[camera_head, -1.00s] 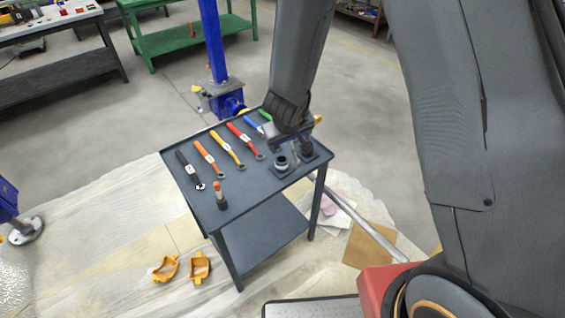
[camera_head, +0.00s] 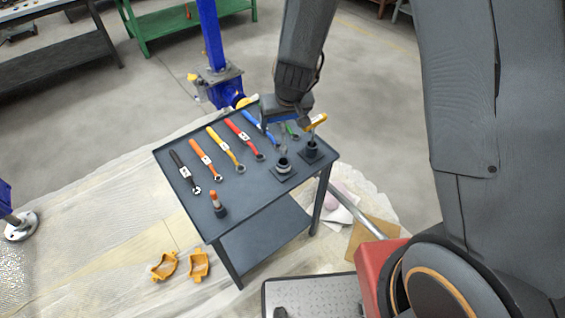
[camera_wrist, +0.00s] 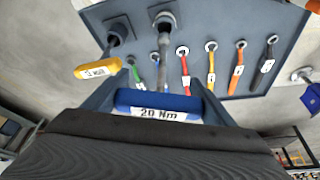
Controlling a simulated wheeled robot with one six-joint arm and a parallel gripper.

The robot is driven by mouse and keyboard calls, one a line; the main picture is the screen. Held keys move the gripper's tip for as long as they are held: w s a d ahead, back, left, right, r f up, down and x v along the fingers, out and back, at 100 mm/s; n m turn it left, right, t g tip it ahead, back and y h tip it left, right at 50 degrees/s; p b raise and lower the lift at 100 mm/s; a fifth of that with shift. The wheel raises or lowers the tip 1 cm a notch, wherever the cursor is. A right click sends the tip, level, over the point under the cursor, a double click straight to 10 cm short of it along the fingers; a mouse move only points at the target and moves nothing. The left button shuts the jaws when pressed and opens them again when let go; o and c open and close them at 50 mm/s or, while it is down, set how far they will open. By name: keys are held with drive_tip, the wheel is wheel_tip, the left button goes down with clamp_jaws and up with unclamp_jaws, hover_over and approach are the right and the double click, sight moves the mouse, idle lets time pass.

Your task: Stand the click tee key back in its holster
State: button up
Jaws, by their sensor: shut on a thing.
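The click tee key has a blue handle labelled "20 Nm" (camera_wrist: 160,107) and a long grey shaft (camera_wrist: 164,55). My gripper (camera_wrist: 158,100) is shut on the handle. In the head view my gripper (camera_head: 285,118) is above the cart's right rear part, and its body hides most of the key. The shaft points at the dark round holster (camera_head: 283,167), which also shows in the wrist view (camera_wrist: 165,18). The tip overlaps the holster mouth; I cannot tell whether it is inside or just above.
A yellow-handled tee key (camera_head: 317,121) stands in the neighbouring holster (camera_head: 312,152), close beside my gripper. Several coloured wrenches lie in a row on the dark cart top (camera_head: 238,192). An orange-topped tool (camera_head: 217,204) stands at the front. A blue post (camera_head: 212,40) rises behind.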

sight(283, 134)
wheel_tip(283, 134, down, 5)
drive_tip(key=b, duration=0.3)
drive_tip(key=shift+d, duration=0.1)
drive_tip(key=shift+f, duration=2.35)
drive_tip(key=o, duration=1.5)
